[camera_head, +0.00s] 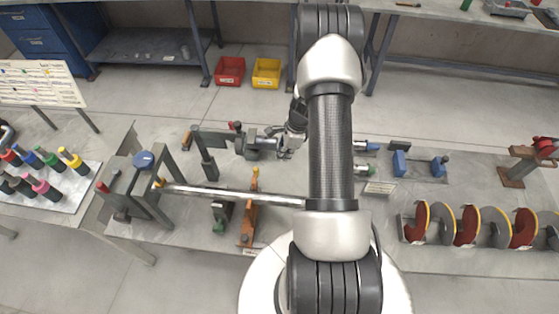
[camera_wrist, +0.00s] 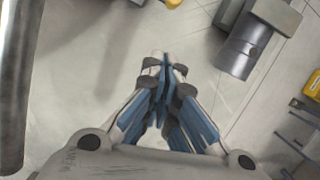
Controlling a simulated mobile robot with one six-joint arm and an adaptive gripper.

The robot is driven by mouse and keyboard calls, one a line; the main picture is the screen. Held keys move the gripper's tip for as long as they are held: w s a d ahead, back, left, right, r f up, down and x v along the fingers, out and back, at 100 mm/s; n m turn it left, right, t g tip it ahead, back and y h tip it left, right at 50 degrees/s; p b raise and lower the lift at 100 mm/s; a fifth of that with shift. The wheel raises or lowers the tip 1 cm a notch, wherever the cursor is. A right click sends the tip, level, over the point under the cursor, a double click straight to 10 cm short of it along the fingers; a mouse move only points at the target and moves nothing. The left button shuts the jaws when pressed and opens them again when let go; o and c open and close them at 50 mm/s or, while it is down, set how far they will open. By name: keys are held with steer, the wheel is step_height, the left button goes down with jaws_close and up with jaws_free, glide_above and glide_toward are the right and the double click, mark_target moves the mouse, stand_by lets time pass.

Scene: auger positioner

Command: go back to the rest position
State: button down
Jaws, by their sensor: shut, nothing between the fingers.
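My gripper (camera_wrist: 162,68) shows in the wrist view with its blue-padded fingers closed together and nothing between them. It is above the grey surface, apart from the things around it. A shiny metal rod (camera_wrist: 14,80) is at the left edge of the wrist view, and a grey cylinder (camera_wrist: 242,52) is at upper right. In the head view my arm runs down the middle and hides part of the bench. The wrist end is by the left side of the arm, near a grey cylindrical fixture (camera_head: 258,145); the fingertips are hard to make out there.
A long metal rod (camera_head: 235,195) lies across supports on the bench (camera_head: 150,228). Red-and-grey discs (camera_head: 466,226) stand at right. Red (camera_head: 230,71) and yellow (camera_head: 266,73) bins are on the floor beyond.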

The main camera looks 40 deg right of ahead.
steer(key=shift+s+r, duration=0.1)
steer(key=shift+r, duration=0.5)
steer(key=shift+d, duration=0.1)
steer(key=w+a+r+n+b, duration=0.1)
steer(key=a+r+n+b, duration=0.1)
steer(key=a+r+n, duration=0.65)
steer(key=w+a+r+n+b, duration=0.1)
steer(key=a+r+n+b, duration=0.15)
steer(key=a+r, duration=0.65)
steer(key=s+a+r+n+t+h+b, duration=0.2)
steer(key=s+a+r+n, duration=0.4)
steer(key=s+r+n, duration=0.3)
steer(key=s+a+r+n+b, duration=0.1)
steer(key=s+a+n, duration=0.3)
steer(key=s, duration=0.6)
steer(key=shift+n+t+b, duration=0.4)
steer(key=shift+n+b, duration=0.4)
